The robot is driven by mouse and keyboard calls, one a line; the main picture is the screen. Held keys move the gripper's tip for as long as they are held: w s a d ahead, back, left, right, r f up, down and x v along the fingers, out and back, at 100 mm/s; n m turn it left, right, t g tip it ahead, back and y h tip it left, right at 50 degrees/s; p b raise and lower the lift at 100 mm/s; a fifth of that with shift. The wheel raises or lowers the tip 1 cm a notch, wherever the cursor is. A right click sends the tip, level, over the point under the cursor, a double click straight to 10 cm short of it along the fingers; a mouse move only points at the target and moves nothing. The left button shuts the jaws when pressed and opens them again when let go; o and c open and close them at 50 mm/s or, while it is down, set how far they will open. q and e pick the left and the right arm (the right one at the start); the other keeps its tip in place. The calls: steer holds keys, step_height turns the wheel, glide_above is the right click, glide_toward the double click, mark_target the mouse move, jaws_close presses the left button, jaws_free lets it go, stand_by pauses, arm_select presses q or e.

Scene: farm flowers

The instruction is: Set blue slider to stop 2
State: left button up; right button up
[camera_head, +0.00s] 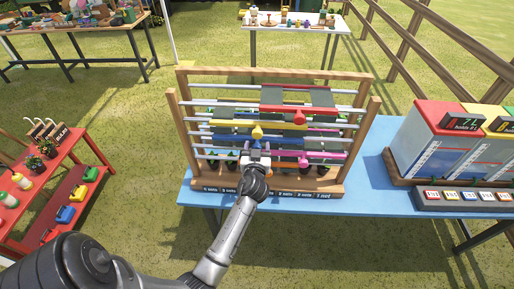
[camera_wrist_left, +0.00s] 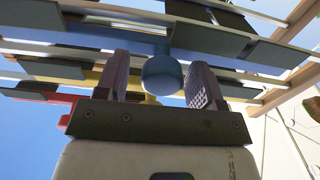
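A wooden rack (camera_head: 173,110) stands on the blue table and carries red, yellow, blue and pink sliders on silver rails. The blue slider (camera_head: 285,140) is on a lower rail, below the yellow slider (camera_head: 285,126), with stop labels along the rack's base (camera_head: 300,194). My left gripper (camera_head: 256,153) is at the front of the rack by the blue slider. In the left wrist view its two fingers (camera_wrist_left: 160,85) stand apart, on either side of a round blue knob (camera_wrist_left: 162,75). Gaps show beside the knob. My right gripper is not visible.
On the blue table (camera_head: 375,175), coloured bins (camera_head: 435,140) and a row of buttons (camera_head: 468,196) stand right of the rack. A red shelf (camera_head: 65,180) with bottles and blocks is at left. A fence (camera_head: 400,45) runs behind on the right.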

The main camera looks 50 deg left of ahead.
arm_select(q)
steer(key=b+v, duration=0.1)
steer(key=v, duration=0.6)
steer(key=shift+s+d, duration=0.2)
stand_by(0.7)
